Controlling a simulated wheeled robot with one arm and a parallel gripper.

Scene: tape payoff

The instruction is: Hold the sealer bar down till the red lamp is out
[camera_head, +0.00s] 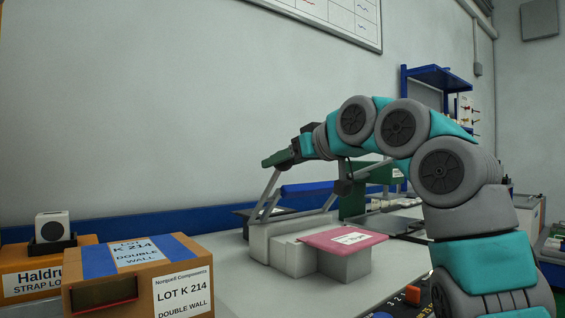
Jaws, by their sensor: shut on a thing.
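The sealer (272,236) is a pale grey low machine on the bench in the middle of the view. Thin grey struts rise from it to a green bar (276,158), which stands raised well above the body. My gripper (292,152) reaches in from the right at the bar and is shut on it. The fingertips are small and dark, so the exact grip is hard to see. A pink bag with a white label (343,240) lies on the grey blocks at the sealer's front. I cannot make out a red lamp on the sealer.
Cartons stand at the left, a labelled one (140,275) in front and another (32,285) behind, topped by a small white device (52,226). A control box with an orange-red part (412,294) is at the lower right. Bare bench (235,285) lies in front of the sealer.

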